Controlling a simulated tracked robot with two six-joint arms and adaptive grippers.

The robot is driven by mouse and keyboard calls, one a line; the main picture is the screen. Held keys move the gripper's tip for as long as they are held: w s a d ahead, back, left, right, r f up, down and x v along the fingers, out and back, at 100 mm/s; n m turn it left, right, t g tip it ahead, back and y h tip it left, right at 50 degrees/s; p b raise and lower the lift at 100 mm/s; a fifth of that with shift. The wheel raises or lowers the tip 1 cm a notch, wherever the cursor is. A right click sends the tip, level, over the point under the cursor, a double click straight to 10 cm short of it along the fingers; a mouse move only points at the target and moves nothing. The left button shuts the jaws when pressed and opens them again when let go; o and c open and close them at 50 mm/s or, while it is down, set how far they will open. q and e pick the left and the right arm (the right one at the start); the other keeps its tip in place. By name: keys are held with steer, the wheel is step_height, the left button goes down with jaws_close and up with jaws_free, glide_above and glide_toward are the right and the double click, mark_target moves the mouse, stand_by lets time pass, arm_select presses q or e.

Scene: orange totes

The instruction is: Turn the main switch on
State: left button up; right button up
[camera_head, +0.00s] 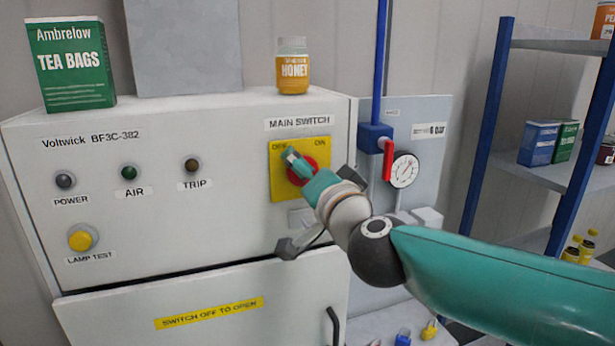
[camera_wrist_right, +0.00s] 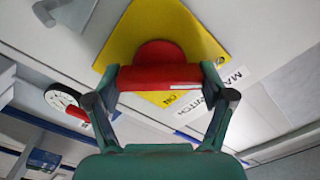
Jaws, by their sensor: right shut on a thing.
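The main switch is a red rotary knob (camera_head: 309,163) on a yellow plate (camera_head: 283,187) marked OFF at upper left and ON at upper right. It sits on the right of the grey cabinet front. My right gripper (camera_head: 300,168) reaches it from the lower right and is shut on the knob. In the right wrist view the red handle (camera_wrist_right: 158,78) lies between both fingertips, with the ON mark beside it. The fingers hide part of the knob in the head view, so I cannot tell exactly where it points. My left gripper is not in view.
POWER (camera_head: 65,181), AIR (camera_head: 129,173) and TRIP (camera_head: 191,166) lamps look unlit. A honey jar (camera_head: 292,70) and tea box (camera_head: 70,65) stand on the cabinet top. A red-handled valve (camera_head: 388,160) and gauge (camera_head: 404,171) are close right of the switch. Blue-framed shelving (camera_head: 490,120) stands farther right.

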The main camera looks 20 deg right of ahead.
steer(key=m, duration=0.1)
steer(key=m+b, duration=0.1)
steer(key=m, duration=0.2)
steer(key=shift+d+f+m, duration=0.1)
steer(key=shift+f+m, duration=0.2)
steer(key=shift+m, duration=0.1)
steer(key=shift+f+m+b, duration=0.1)
steer(key=shift+m+b, duration=0.6)
steer(key=shift+m, duration=1.2)
steer(key=o, duration=1)
steer(key=shift+o, duration=0.2)
steer(key=shift+s, duration=0.1)
steer(key=s, duration=1.1)
steer(key=shift+s+d, duration=0.2)
steer(key=shift+s, duration=0.2)
